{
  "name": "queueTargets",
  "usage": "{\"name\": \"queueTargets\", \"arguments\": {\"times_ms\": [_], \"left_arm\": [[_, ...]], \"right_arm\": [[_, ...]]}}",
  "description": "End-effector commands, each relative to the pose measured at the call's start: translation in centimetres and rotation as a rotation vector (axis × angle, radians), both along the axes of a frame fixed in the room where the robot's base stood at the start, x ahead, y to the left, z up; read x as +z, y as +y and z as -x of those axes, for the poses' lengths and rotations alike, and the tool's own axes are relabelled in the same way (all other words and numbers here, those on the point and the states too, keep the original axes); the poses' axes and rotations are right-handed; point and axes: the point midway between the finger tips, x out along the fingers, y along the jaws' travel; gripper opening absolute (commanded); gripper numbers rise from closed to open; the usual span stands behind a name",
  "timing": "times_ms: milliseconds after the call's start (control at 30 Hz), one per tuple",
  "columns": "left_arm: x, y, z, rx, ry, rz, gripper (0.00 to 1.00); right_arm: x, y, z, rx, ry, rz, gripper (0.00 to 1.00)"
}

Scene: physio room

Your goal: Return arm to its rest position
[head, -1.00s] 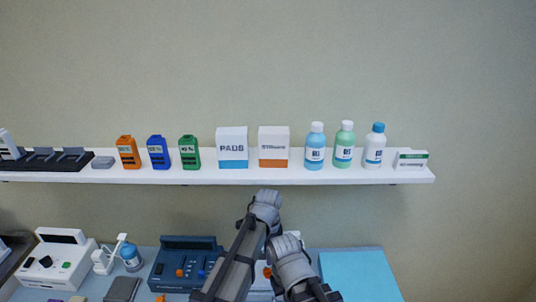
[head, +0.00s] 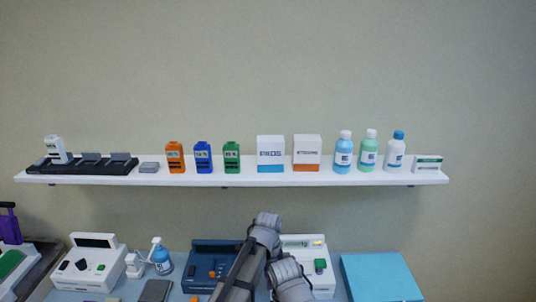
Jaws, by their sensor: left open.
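My left arm (head: 243,272) rises from the bottom edge of the head view, bends at a grey joint (head: 265,230) and folds back down. The end part with my left gripper (head: 291,283) is low at the bottom edge, in front of the white device with a green button (head: 320,265). Its fingers cannot be made out clearly, and nothing is seen held in it. My right gripper is not in view.
A white wall shelf (head: 230,181) carries a dark rack (head: 85,168), coloured units, boxes and bottles. On the counter below stand a white device (head: 88,265), a pump bottle (head: 161,258), a dark blue device (head: 208,266) and a light blue pad (head: 382,277).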

Motion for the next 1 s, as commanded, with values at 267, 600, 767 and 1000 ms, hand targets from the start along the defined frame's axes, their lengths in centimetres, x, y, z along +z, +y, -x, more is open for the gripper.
{"name": "queueTargets", "arguments": {"times_ms": [267,600,767,1000], "left_arm": [[0.0,2.5,1.1,0.162,-0.009,0.002,0.42],[0.0,7.3,3.6,0.506,-0.023,0.011,0.42],[0.0,9.9,5.2,0.715,-0.033,0.017,0.42],[0.0,13.5,7.7,1.024,-0.046,0.03,0.42]], "right_arm": [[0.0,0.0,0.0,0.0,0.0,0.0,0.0],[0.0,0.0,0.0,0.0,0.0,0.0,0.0],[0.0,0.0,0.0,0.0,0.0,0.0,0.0],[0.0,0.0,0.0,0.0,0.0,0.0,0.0]]}}
